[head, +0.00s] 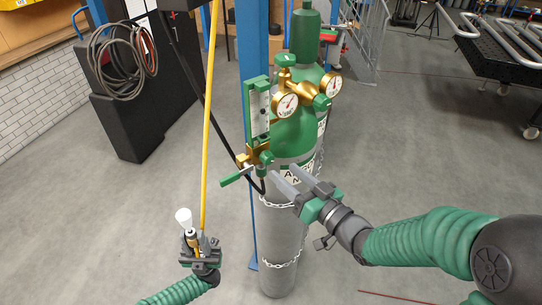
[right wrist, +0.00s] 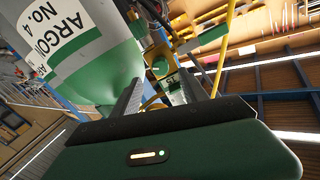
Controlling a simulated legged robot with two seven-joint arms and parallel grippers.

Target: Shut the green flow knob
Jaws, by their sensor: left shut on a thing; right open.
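A green and grey gas cylinder (head: 285,215) stands upright in the middle of the head view, with a brass regulator and two gauges on top. A flow meter (head: 259,112) hangs at its left, with a green knob (head: 266,157) at its brass base; a green bar handle (head: 237,176) sticks out below. The right wrist view shows a round green knob (right wrist: 160,66) beyond the fingers. My right gripper (head: 283,174) is open, in front of the cylinder label, right of and below the knob; no contact shows. My left gripper (head: 200,250) is shut on a torch (head: 185,219) with a white cup.
A chain (head: 281,264) wraps the cylinder beside a blue post (head: 252,45). A yellow hose (head: 207,130) runs down toward the torch. A dark cabinet with coiled cable (head: 122,58) stands at left, and a black table (head: 503,60) at upper right. The floor around is mostly clear.

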